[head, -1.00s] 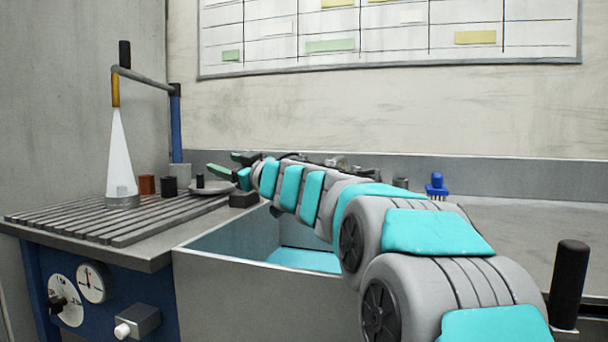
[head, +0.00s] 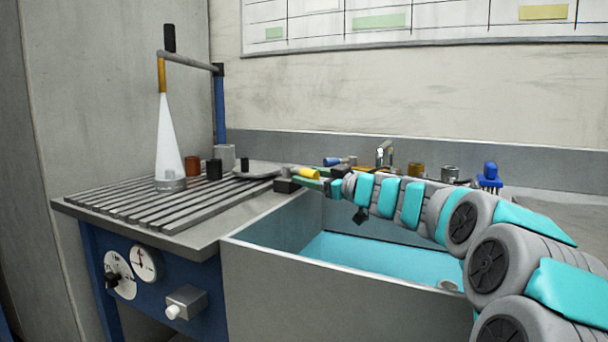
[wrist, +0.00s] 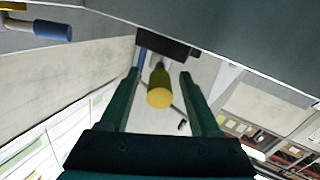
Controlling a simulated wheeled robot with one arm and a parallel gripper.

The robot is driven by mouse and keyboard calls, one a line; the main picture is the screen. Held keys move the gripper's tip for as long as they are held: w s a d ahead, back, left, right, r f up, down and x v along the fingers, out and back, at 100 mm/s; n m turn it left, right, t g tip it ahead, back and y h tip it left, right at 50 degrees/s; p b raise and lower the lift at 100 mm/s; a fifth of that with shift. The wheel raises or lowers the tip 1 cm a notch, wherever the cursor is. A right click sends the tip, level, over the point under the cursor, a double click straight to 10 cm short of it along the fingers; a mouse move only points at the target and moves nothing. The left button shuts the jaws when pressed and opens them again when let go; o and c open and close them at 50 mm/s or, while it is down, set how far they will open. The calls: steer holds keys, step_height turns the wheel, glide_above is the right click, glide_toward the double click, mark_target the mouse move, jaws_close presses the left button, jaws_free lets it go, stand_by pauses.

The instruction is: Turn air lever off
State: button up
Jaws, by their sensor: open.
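A yellow-ended lever (head: 309,174) shows behind the sink; I take it as the air lever, though no label is visible. In the wrist view the yellow end (wrist: 160,97) appears between my fingers, with a darker stem leading away. My gripper (head: 314,178) is open, its green fingers apart on either side of the lever in the wrist view (wrist: 159,75). I see no clear contact. A blue-handled lever (head: 333,161) stands beside it and shows at the upper left of the wrist view (wrist: 52,30).
A black block (head: 286,185) sits at the sink's corner, close to my fingertips. The sink (head: 350,287) lies below my arm. A grey plate (head: 262,174), small cups and a white cone (head: 169,140) stand on the slatted bench at left. A metal tap (head: 383,153) rises behind my arm.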

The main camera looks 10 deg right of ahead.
steer(key=shift+x, duration=1.35)
jaws_close()
stand_by(0.5)
